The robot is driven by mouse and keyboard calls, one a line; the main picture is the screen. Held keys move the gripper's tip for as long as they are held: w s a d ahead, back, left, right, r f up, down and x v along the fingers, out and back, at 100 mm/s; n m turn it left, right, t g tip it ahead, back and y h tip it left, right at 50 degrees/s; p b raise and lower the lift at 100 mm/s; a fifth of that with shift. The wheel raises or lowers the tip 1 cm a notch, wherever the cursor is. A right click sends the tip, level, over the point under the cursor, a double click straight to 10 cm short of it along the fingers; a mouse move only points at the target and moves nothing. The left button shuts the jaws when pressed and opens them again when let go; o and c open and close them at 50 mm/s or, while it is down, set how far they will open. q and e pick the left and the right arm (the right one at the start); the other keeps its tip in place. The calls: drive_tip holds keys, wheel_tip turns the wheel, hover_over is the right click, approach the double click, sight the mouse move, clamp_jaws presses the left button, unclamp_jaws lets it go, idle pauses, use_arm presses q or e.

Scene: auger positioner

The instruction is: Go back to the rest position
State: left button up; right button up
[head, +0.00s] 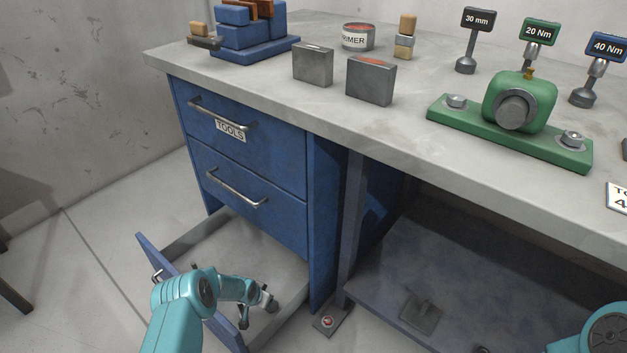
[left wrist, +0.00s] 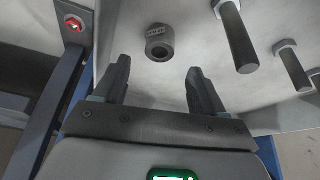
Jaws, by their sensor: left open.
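My left arm reaches down from the lower left in the head view. Its gripper (head: 258,306) is over or inside the open bottom drawer (head: 190,235). In the left wrist view the left gripper (left wrist: 158,68) has its fingers apart, with nothing between them. A small dark grey collar (left wrist: 160,43) lies on the pale drawer floor just beyond the fingertips. A large bolt (left wrist: 236,38) and a smaller bolt (left wrist: 292,68) lie to its right. A teal part of my right arm shows at the lower right of the head view; its gripper is outside the frame.
The workbench (head: 225,92) has two shut blue drawers above the open one. A low shelf (head: 470,280) is at the right under the bench.

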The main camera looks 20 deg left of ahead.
use_arm(q)
drive_tip(key=w+d+r, duration=0.3)
drive_tip(key=r, duration=0.3)
drive_tip(key=s+d+r+g+h, duration=0.15)
drive_tip(key=s+d+r, duration=0.25)
drive_tip(key=s+d, duration=0.4)
drive_tip(key=s+d+r+n+g+h, duration=0.1)
drive_tip(key=s+d+r, duration=0.15)
drive_tip(key=s, duration=0.55)
drive_tip(key=s+d+r+n+g, duration=0.1)
drive_tip(key=s+d, duration=0.3)
drive_tip(key=s, duration=0.4)
drive_tip(key=s+d+r+n+g+h, duration=0.1)
drive_tip(key=s+d+r, duration=0.15)
drive_tip(key=s, duration=0.55)
wheel_tip(320, 180, up, 30)
drive_tip(key=p, duration=3)
drive_tip(key=shift+s+d+f+n, duration=0.2)
drive_tip(key=shift+s+f+n, duration=0.05)
drive_tip(key=shift+s+n, duration=0.05)
